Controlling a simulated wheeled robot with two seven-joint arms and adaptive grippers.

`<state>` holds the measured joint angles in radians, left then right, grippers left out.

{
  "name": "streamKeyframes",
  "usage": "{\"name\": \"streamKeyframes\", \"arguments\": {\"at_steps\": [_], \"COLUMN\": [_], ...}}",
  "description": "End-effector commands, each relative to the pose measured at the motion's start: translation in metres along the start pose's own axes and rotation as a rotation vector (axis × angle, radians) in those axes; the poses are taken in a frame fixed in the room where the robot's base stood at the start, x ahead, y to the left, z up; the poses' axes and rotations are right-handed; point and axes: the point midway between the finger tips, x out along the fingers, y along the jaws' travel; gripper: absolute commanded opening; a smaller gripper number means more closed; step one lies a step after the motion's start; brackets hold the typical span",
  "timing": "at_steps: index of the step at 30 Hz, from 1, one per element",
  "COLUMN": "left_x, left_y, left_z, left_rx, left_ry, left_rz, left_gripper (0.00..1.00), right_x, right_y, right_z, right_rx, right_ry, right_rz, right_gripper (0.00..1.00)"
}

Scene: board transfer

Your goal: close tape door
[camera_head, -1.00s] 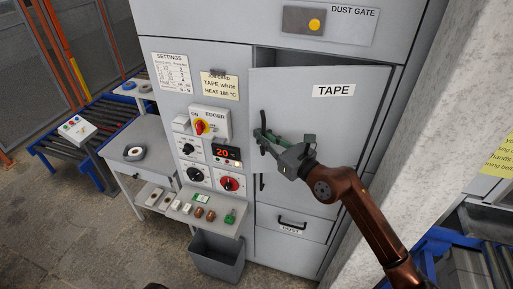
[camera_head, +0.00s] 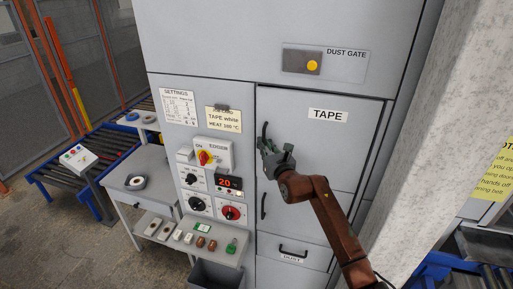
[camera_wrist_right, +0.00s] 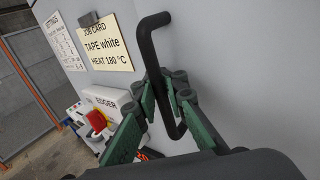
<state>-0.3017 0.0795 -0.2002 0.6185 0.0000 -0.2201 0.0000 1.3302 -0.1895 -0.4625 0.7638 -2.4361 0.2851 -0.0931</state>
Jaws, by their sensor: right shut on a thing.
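The tape door (camera_head: 335,145) is a grey panel with a TAPE label on the front of the grey machine. In the head view it lies flush with the cabinet front, with no visible gap at its top edge. Its black bar handle (camera_head: 265,131) is at its left side. My right gripper (camera_head: 268,146) is shut on the handle. In the right wrist view the green fingers (camera_wrist_right: 164,98) close around the lower part of the black handle (camera_wrist_right: 148,45). My left gripper is not in view.
An edger control panel (camera_head: 212,183) with knobs and a red 20 display is left of the door. A small shelf (camera_head: 208,243) with several small items juts out below it. A drawer (camera_head: 282,250) is under the door. A pale pillar (camera_head: 440,130) stands close on the right.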

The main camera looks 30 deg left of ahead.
Motion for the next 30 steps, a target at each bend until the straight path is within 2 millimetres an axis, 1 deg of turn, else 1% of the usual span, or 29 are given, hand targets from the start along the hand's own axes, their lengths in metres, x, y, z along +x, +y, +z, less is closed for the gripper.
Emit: {"name": "streamKeyframes", "arguments": {"at_steps": [1,8,22,23,30], "left_x": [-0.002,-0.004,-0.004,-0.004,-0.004], "left_y": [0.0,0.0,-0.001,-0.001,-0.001], "left_z": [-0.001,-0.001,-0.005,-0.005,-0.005], "left_rx": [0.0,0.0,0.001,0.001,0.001], "left_ry": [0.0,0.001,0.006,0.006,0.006], "left_rz": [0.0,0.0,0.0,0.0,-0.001], "left_gripper": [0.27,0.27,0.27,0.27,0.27], "right_x": [0.003,0.012,0.014,0.014,0.014], "right_y": [-0.007,-0.019,-0.021,-0.021,-0.019], "right_z": [0.0,-0.001,0.0,0.0,0.0], "right_rx": [-0.002,-0.002,-0.002,-0.002,-0.001], "right_ry": [0.001,0.001,-0.001,-0.001,-0.001], "right_rz": [-0.015,-0.046,-0.052,-0.052,-0.05], "right_gripper": [0.0,0.0,0.0,0.09,0.25]}}
